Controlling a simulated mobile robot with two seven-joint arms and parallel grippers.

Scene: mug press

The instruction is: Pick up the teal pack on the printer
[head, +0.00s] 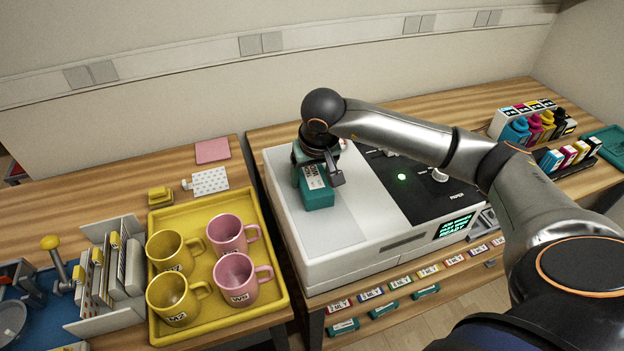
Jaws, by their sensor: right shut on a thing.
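The teal pack (318,199) is a small box with a white label, on the light grey top of the printer (347,228). My right gripper (319,174) comes down over it from above and is shut on it. The pack's upper part is partly hidden by the gripper. I cannot tell whether the pack touches the printer top or is just above it. My left gripper does not show in the head view.
A yellow tray (212,325) with several yellow and pink mugs stands left of the printer. A white rack (107,318) is at its left. Ink bottles (533,128) and cartridges (570,154) stand at the far right. My right arm spans the printer's right side.

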